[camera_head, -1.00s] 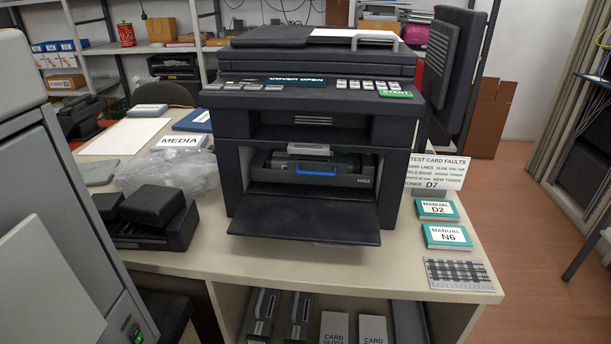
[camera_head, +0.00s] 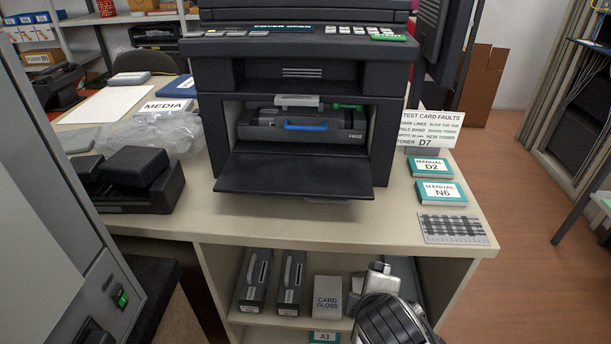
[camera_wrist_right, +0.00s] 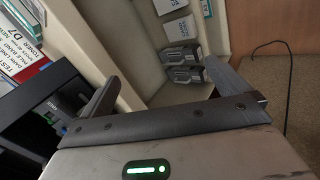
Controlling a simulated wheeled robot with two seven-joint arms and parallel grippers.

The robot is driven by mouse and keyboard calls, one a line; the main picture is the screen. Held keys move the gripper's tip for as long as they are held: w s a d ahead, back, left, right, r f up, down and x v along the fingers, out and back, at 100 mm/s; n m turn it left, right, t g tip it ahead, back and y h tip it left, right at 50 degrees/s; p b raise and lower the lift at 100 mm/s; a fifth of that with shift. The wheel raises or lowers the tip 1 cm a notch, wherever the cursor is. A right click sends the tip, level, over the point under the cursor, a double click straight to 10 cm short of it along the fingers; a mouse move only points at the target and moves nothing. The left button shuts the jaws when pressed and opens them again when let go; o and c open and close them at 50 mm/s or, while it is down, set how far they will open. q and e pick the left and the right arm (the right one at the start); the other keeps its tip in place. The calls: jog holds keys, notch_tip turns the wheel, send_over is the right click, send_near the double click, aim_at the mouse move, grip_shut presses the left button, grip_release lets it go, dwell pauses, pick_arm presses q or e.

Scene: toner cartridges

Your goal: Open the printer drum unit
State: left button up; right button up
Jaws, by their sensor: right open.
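The black printer (camera_head: 300,72) stands on the table with its front cover (camera_head: 296,172) folded down flat. The drum unit (camera_head: 350,123) sits inside the opening, with a blue handle (camera_head: 305,126) on its front. A grey latch (camera_head: 298,100) and a green lever (camera_head: 348,106) show just above it. My right gripper (camera_wrist_right: 165,80) is open and empty in the right wrist view, with shelf items beyond its fingers. In the head view only my right arm shows, low in front of the shelf and well away from the drum unit. My left gripper is out of view.
Black cartridges (camera_head: 254,280) stand on the lower shelf. A black device (camera_head: 130,180) is left. The table front (camera_head: 300,227) is clear.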

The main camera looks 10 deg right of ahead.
jog(key=w+a+r+n+t+h, duration=0.2)
jog(key=w+a+r+n+t, duration=0.25)
jog(key=w+r+n, duration=0.55)
jog(key=n+t, duration=0.5)
jog(key=n, duration=0.5)
send_near(306, 129)
jog(key=shift+h, duration=0.5)
jog(key=b+x, duration=0.2)
jog(key=x, duration=0.5)
jog(key=shift+w+a+f, duration=0.1)
jog(key=shift+w+a, duration=0.05)
jog(key=shift+w, duration=0.15)
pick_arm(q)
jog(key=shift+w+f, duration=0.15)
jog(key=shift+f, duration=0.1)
pick_arm(e)
jog(key=shift+w, duration=0.35)
